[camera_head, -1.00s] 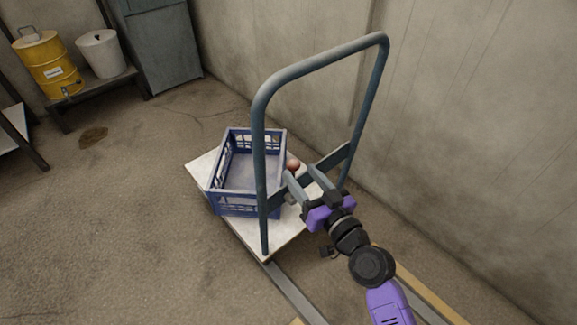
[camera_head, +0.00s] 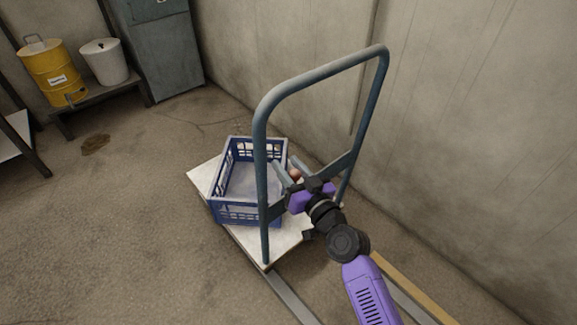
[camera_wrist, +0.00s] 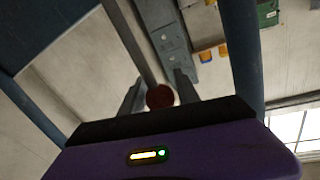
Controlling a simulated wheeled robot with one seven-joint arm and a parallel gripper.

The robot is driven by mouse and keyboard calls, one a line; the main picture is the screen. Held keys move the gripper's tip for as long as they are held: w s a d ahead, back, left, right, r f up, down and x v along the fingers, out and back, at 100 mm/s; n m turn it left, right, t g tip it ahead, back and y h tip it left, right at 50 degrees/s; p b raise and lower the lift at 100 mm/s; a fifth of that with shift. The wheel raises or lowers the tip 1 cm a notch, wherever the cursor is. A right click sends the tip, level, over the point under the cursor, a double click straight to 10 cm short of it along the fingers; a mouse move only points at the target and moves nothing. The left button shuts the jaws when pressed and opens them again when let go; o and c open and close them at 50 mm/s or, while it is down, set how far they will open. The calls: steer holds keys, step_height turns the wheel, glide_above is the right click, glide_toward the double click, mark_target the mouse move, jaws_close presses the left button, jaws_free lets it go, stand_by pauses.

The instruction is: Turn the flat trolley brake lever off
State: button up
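The flat trolley has a white deck (camera_head: 204,178) and a tall blue-grey push handle (camera_head: 262,180). The brake lever's red-brown knob (camera_head: 296,173) shows just behind the handle's crossbar, beside the crate. In the wrist view the knob (camera_wrist: 160,96) sits between my fingers, with a grey rod (camera_wrist: 133,40) running up from it. My gripper (camera_head: 294,172) reaches through the handle frame, its fingers spread on either side of the knob. In the wrist view my gripper (camera_wrist: 159,92) is open, with a narrow gap at each side of the knob. The lever's base is hidden.
A blue crate (camera_head: 234,212) stands on the deck, close to the left of my gripper. A wall (camera_head: 470,150) rises to the right. A yellow drum (camera_head: 50,75) and a white bin (camera_head: 105,63) stand at the back left.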

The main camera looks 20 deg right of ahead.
jaws_close()
stand_by(1.2)
